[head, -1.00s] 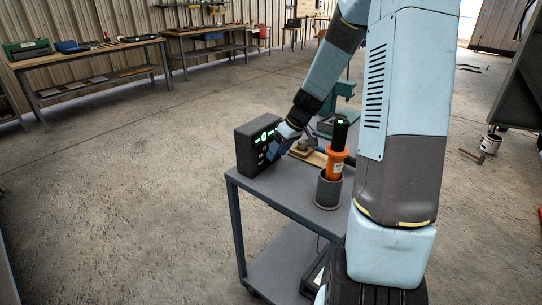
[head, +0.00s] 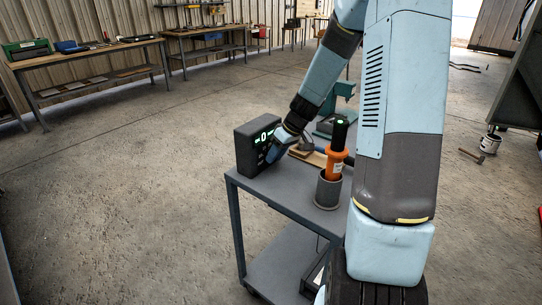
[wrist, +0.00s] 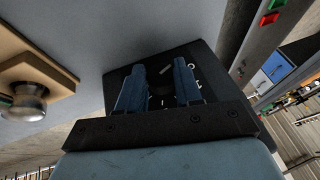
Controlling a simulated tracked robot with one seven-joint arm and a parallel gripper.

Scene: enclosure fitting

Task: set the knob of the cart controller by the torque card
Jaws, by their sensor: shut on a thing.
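The cart controller (head: 246,151) is a dark box with a lit green display on the grey cart's left corner. In the wrist view the controller (wrist: 122,78) lies beyond my fingers. My gripper (head: 272,154) is at its front face, with two blue fingers (wrist: 160,88) shut on the knob. The knob is mostly hidden between the fingers; small pale marks show on the panel around them. I cannot make out a torque card in either view.
An orange tool with a black top (head: 336,163) stands in a grey cup (head: 327,190) on the cart (head: 272,189). A wooden board (head: 314,157) lies behind it; a board with a metal knob (wrist: 25,98) shows in the wrist view. Workbenches (head: 92,53) line the wall.

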